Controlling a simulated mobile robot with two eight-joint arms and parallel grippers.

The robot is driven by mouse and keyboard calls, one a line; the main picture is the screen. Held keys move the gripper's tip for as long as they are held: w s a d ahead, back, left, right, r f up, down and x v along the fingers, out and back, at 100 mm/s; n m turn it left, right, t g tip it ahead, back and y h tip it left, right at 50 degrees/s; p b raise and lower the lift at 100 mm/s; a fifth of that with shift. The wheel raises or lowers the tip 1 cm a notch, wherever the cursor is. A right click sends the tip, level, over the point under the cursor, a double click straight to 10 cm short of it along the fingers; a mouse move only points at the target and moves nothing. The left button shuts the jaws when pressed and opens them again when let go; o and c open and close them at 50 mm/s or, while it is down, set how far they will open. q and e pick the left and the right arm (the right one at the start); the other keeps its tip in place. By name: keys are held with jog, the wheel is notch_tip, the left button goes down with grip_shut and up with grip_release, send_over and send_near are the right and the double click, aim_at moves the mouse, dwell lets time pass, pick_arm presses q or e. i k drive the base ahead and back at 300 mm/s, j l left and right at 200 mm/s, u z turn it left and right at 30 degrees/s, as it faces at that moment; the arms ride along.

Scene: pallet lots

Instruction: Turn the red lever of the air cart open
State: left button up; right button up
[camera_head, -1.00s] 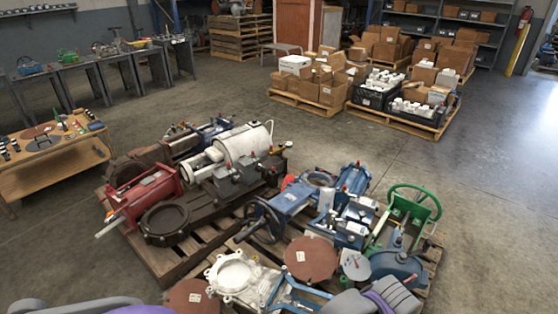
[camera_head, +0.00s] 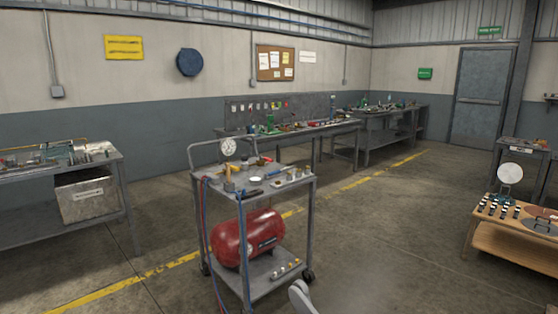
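The air cart (camera_head: 310,190) stands in the middle of the view, a grey wheeled cart with a red tank (camera_head: 248,237) on its lower shelf. A round white gauge (camera_head: 228,146) stands at the back left of its top. A small red piece (camera_head: 266,160) shows among the fittings on top; it is too small to tell whether it is the lever or how it is turned. Red and blue hoses hang down the cart's left side. A grey part of my own body shows at the bottom edge, before the cart. Neither gripper's fingers are in view.
A bench with a metal box (camera_head: 86,198) stands at left. Long workbenches (camera_head: 330,129) run along the back wall behind the cart. A low wooden table (camera_head: 490,238) is at right. The floor (camera_head: 400,235) between cart and table is clear.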

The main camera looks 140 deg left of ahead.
aim_at(266, 159)
jog(key=u, duration=4.85)
